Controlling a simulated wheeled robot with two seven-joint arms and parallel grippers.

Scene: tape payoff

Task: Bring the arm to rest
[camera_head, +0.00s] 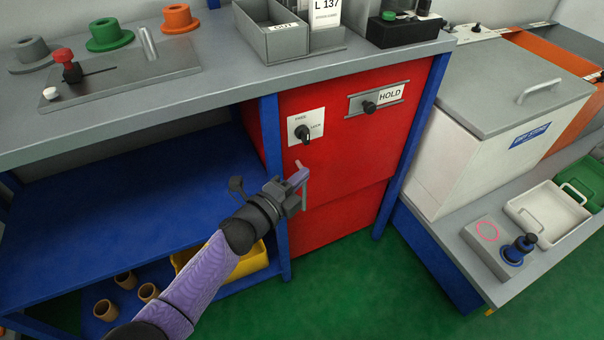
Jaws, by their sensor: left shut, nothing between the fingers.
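My left arm comes in from the lower left in the head view, with a purple-grey sleeve-like link. My left gripper (300,186) is shut and empty. It is in front of the red cabinet front (345,150), near a pale vertical bar handle beside its fingers. I cannot tell whether the fingers touch the handle. My right gripper is not in view.
A grey bench top (220,85) carries spools, a plate with a red knob and a grey bin. The red cabinet has a black rotary knob (303,133) and a HOLD slider (370,107). A white lidded box (460,160) stands right. Green floor (370,290) is clear.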

